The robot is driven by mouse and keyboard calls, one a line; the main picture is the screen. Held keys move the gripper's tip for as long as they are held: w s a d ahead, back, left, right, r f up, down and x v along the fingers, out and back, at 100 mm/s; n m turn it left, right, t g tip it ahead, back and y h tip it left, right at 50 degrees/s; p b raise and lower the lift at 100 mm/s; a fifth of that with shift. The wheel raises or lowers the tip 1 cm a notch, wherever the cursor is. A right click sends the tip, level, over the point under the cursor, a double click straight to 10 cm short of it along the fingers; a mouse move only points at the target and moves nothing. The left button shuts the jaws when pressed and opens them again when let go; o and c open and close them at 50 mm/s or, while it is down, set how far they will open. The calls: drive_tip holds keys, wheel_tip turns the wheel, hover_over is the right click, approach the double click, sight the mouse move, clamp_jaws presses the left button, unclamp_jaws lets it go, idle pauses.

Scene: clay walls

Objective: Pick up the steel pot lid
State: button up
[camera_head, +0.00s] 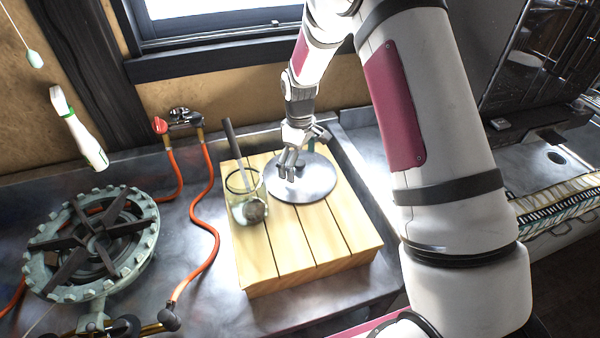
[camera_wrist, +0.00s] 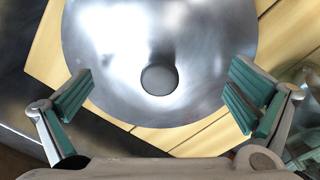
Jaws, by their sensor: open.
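The steel pot lid (camera_head: 303,181) is a round, shiny grey disc lying on a slatted wooden board on the counter. In the wrist view the lid (camera_wrist: 105,40) fills the upper middle, with its round knob (camera_wrist: 159,79) near the centre. My gripper (camera_head: 291,163) is above the lid in the head view, close to its left and middle part. In the wrist view my gripper (camera_wrist: 160,98) is open, with its green-padded fingers wide apart on either side of the knob and nothing between them. Whether the fingertips touch the lid cannot be told.
A glass jar (camera_head: 236,189) with a dark-handled utensil stands on the wooden board (camera_head: 318,245), left of the lid. A green gas burner (camera_head: 95,240) and orange hoses (camera_head: 201,235) lie further left. A window and wall are behind. The board's front is clear.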

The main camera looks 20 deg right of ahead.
drive_tip(key=shift+f, duration=0.4)
drive_tip(key=shift+c, duration=0.2)
